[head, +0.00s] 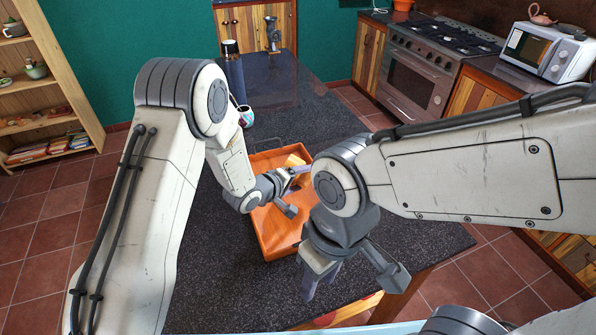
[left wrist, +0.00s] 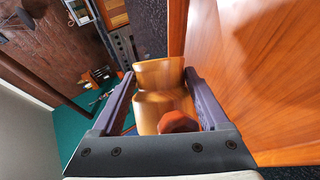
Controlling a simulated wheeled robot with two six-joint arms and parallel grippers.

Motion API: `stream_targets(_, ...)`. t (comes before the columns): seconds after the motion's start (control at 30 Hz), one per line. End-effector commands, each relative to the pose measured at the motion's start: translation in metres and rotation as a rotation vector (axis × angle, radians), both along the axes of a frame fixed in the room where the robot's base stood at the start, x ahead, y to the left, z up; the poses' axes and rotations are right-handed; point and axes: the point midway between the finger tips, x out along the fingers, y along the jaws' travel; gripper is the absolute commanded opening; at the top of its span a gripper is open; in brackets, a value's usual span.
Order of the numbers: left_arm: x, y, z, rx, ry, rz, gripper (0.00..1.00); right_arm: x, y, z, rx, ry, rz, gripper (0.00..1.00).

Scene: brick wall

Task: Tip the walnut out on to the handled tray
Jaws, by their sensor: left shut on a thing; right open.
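The orange-brown wooden tray (head: 270,238) lies on the dark speckled counter, partly hidden by my arms. My left gripper (head: 297,190) is over the tray and shut on a light-brown wooden cup-like container (head: 296,161). In the left wrist view the container (left wrist: 160,75) sits between both fingers and looks tilted beside the tray (left wrist: 250,75). A reddish-brown faceted piece (left wrist: 178,122) shows in front of it near the palm; I cannot tell whether it is the walnut. No walnut shows clearly elsewhere. My right gripper (head: 350,283) is open and empty, near the counter's front.
A patterned mug (head: 245,116) stands beyond the tray at the left. A dark tumbler (head: 230,49) and a grey appliance (head: 272,37) stand at the counter's far end. The counter (head: 410,240) is clear right of the tray. A stove (head: 425,70) is at the back right.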

Motion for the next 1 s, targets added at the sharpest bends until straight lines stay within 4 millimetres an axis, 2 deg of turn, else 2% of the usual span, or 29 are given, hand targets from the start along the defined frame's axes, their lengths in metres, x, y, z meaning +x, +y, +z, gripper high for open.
stream_targets(0.23, 0.001, 0.002, 0.004, -0.336, 0.172, 0.002, 0.11, 0.000, 0.000, 0.017, 0.000, 0.000, 0.003, 0.41)
stream_targets(0.4, 0.002, 0.004, 0.006, -0.594, 0.302, 0.000, 0.11, 0.000, 0.000, 0.014, 0.000, 0.000, 0.003, 0.41)
stream_targets(0.6, 0.007, 0.013, 0.007, -0.842, 0.427, -0.001, 0.11, 0.000, 0.000, 0.002, 0.000, 0.000, 0.002, 0.41)
stream_targets(0.8, 0.009, 0.017, 0.012, -0.967, 0.491, -0.002, 0.11, 0.000, 0.000, -0.003, -0.001, 0.001, 0.000, 0.41)
stream_targets(1.0, 0.009, 0.017, 0.013, -0.986, 0.502, -0.001, 0.11, 0.000, 0.000, -0.002, 0.000, 0.000, 0.000, 0.41)
